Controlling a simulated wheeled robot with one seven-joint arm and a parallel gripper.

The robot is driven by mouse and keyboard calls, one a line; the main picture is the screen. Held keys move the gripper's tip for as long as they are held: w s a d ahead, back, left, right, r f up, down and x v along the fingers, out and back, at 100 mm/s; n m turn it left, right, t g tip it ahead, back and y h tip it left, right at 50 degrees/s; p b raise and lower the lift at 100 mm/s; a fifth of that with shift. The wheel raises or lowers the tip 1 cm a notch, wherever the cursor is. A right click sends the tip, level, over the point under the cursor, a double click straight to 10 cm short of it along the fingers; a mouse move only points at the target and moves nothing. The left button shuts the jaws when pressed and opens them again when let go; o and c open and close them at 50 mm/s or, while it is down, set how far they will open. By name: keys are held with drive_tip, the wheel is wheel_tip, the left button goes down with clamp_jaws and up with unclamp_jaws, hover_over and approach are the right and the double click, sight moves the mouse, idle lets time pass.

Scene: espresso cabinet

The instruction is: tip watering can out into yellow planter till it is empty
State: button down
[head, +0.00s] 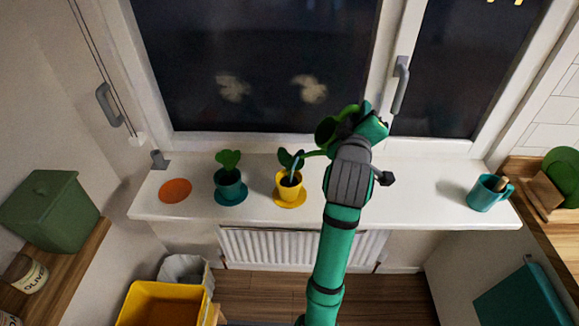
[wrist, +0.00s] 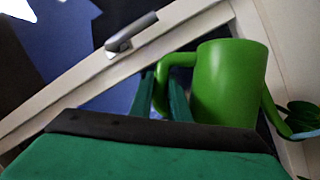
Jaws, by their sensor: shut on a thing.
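The green watering can (head: 327,131) is held tilted above the white sill, its spout pointing left toward the yellow planter (head: 287,192). My gripper (head: 362,122) is shut on the can's handle; the wrist view also shows the can (wrist: 228,85) with its handle between my fingers (wrist: 163,92). A pale blue streak, which looks like water, runs from the spout tip down into the planter, and a bit of it shows at the spout in the wrist view. The planter holds a leafy plant and stands upright on a yellow saucer. The water level inside the can is hidden.
A teal planter (head: 230,186) with a plant stands left of the yellow one. An orange disc (head: 175,190) lies farther left. A teal mug (head: 488,193) is at the sill's right end. The window handle (head: 400,84) juts out behind my gripper.

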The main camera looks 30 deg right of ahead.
drive_tip(key=shift+w+a+r+n, duration=0.2)
drive_tip(key=shift+a+r+n, duration=0.35)
drive_tip(key=shift+r, duration=0.15)
drive_tip(key=s+d+f+m+y, duration=0.2)
drive_tip(key=d+f+m, duration=0.2)
drive_tip(key=f, duration=0.5)
drive_tip(key=s+d+f+m+y, duration=0.2)
drive_tip(key=d+f+m, duration=0.3)
drive_tip(key=d+f, duration=0.3)
drive_tip(key=shift+s+f+y, duration=0.2)
drive_tip(key=shift+f+y, duration=0.2)
drive_tip(key=shift+f, duration=0.25)
idle(0.6)
